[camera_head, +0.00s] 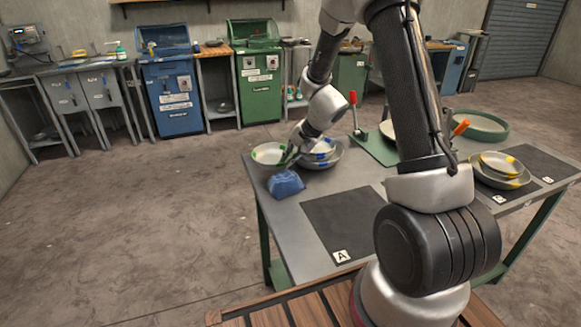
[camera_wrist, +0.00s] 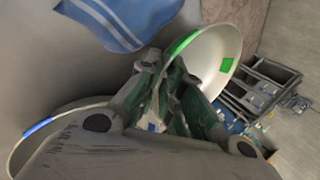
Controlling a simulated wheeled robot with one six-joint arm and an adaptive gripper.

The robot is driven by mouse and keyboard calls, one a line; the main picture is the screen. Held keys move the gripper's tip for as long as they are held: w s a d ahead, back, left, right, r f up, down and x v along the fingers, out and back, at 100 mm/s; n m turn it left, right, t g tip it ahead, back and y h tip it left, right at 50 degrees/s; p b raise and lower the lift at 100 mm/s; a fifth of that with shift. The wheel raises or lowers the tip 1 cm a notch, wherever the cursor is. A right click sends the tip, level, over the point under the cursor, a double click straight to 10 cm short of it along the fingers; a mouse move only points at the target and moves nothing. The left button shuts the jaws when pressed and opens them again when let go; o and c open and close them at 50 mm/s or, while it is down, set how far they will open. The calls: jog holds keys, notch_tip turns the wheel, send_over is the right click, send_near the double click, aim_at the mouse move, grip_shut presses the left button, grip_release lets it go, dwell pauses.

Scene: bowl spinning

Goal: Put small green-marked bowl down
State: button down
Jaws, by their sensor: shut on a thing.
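The small green-marked bowl (camera_head: 266,153) is pale inside with green patches near its rim. It is at the far left corner of the grey table, beside the blue-marked bowls (camera_head: 331,160). My gripper (camera_head: 287,156) is shut on the bowl's right side. In the wrist view my gripper's fingers (camera_wrist: 178,72) pinch the rim of the green-marked bowl (camera_wrist: 222,48), which looks tilted there. I cannot tell whether its base touches the table. A blue-marked bowl (camera_wrist: 38,128) shows at the lower left of the wrist view, partly hidden by my gripper.
A blue cloth (camera_head: 285,184) lies just in front of the bowl, near the table's left edge. A dark mat marked A (camera_head: 345,220) is bare. A green stand with a red handle (camera_head: 353,112) and yellow-marked bowls (camera_head: 500,180) are farther right.

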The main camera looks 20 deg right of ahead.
notch_tip(320, 180, down, 3)
jog(key=shift+f, duration=0.2)
jog(key=c, duration=1.6)
grip_release()
jog(key=shift+o, duration=0.2)
